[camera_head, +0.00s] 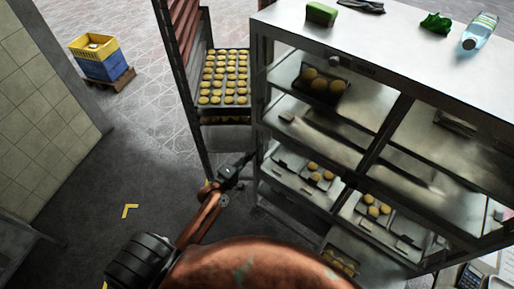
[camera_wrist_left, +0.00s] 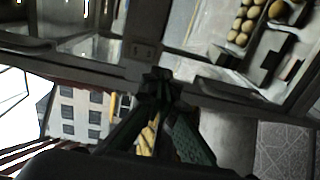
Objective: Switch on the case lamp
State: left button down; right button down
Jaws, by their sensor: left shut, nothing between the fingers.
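The display case (camera_head: 385,55) is a metal cabinet with shelves of baked goods, on the right of the head view. My left gripper (camera_head: 247,161) is shut and empty, with its tips close to the case's left corner post. In the left wrist view the gripper tips (camera_wrist_left: 157,84) are in front of a dark case rail. A small dark plate (camera_wrist_left: 143,50), perhaps the lamp switch, sits on the frame just above the tips. I cannot tell whether the tips touch the frame. A dark round knob (camera_head: 334,62) is on the case's upper edge. My right gripper is out of view.
A rack with a tray of buns (camera_head: 226,78) stands behind the case's left end. A green sponge (camera_head: 321,14) and a bottle (camera_head: 480,31) are on the case top. Yellow and blue crates (camera_head: 98,60) stand far left. The floor left of my arm is clear.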

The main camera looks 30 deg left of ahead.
pick_arm(q)
jog(key=s, duration=0.3)
jog(key=s+a+b, duration=0.1)
jog(key=shift+s+f, duration=0.3)
jog(key=shift+s, duration=0.1)
